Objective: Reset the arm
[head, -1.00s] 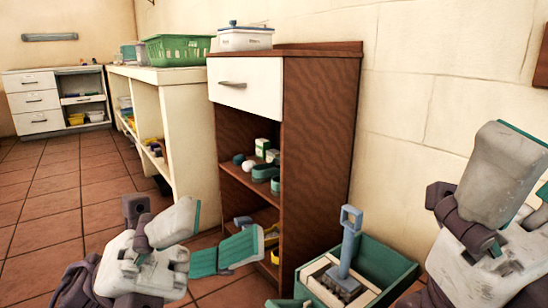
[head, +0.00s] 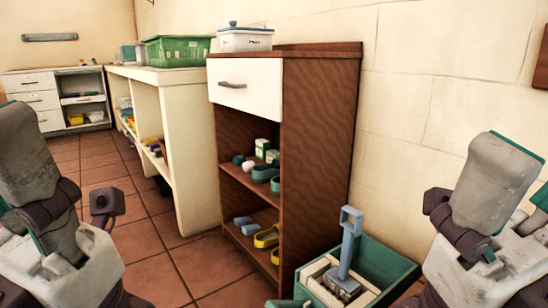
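My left arm (head: 45,215) is folded up at the left edge of the head view. My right arm (head: 485,215) is folded in much the same way at the right edge. Only arm links show on both sides. The fingertips of both grippers are out of the picture, so whether they are open or hold anything is not shown.
A brown cabinet (head: 320,165) with a white drawer and open shelves of small items stands ahead. A lidded white box (head: 245,40) is on top. A green crate (head: 385,262) with a blue-handled tool (head: 348,245) sits on the floor right of it. Tiled floor (head: 150,245) is clear at left.

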